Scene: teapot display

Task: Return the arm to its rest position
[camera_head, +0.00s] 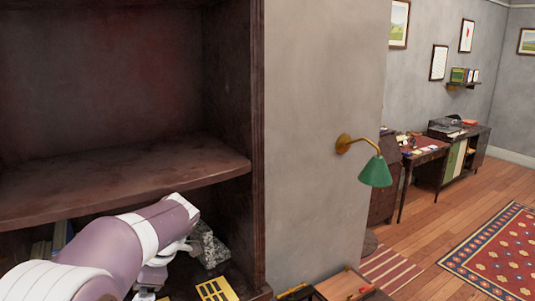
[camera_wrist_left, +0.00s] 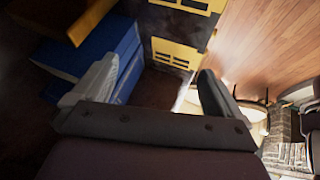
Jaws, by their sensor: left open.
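My left arm (camera_head: 130,240) comes in from the lower left in the head view and reaches into the lower compartment of the dark wooden shelf. Its gripper is mostly hidden behind the arm there. In the left wrist view my left gripper (camera_wrist_left: 158,78) is open, its two fingers well apart with nothing held between them. Beyond the fingers lie a yellow piece with dark openings (camera_wrist_left: 172,52) and a blue box-like item (camera_wrist_left: 112,45). No teapot can be made out. My right gripper is not in view.
The shelf board (camera_head: 120,180) lies just above my arm, and the shelf's upright side (camera_head: 257,130) stands to its right. A speckled grey item (camera_head: 209,248) and a yellow piece (camera_head: 216,290) sit close by. A green wall lamp (camera_head: 375,172) juts out farther right.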

